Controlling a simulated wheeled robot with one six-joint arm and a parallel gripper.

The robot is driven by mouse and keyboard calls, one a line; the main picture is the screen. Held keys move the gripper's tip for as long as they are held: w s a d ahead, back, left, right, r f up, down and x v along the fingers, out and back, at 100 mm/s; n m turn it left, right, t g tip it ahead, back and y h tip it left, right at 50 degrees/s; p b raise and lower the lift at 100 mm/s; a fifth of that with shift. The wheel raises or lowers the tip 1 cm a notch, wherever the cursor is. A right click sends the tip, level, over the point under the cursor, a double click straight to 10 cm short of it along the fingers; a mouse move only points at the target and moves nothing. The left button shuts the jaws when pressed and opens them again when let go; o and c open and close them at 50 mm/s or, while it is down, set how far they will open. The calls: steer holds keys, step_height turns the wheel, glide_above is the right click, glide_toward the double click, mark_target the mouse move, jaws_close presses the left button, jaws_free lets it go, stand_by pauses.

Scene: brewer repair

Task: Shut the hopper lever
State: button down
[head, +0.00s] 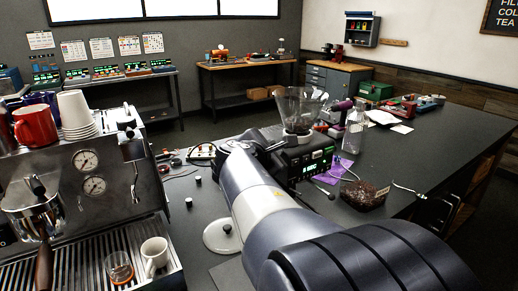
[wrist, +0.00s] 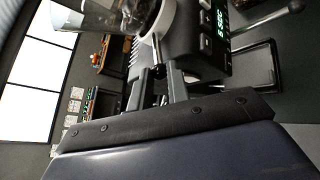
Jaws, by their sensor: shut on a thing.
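The clear hopper (head: 298,108) stands on top of the black grinder (head: 308,160) with the green display, beyond my arm in the head view. In the wrist view the picture is turned on its side; the hopper (wrist: 118,18) and its pale collar (wrist: 168,22) show at the top. The hopper lever (wrist: 156,46), a thin metal rod, runs from the collar down to my gripper (wrist: 160,75). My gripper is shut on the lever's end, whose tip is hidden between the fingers. In the head view my arm hides most of the gripper and the lever.
An espresso machine (head: 95,185) with cups stands close on the left. The dark counter (head: 450,135) is mostly clear farther right.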

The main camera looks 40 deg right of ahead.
steer(key=c, duration=1.5)
jaws_free()
steer(key=shift+s+d, duration=0.1)
steer(key=v, duration=1.1)
steer(key=shift+b, duration=0.4)
steer(key=shift+d, duration=0.1)
steer(key=x, duration=1)
steer(key=shift+w+d+f+p, duration=0.15)
steer(key=shift+w+d+p, duration=0.15)
steer(key=shift+p, duration=0.15)
steer(key=shift+a, duration=0.1)
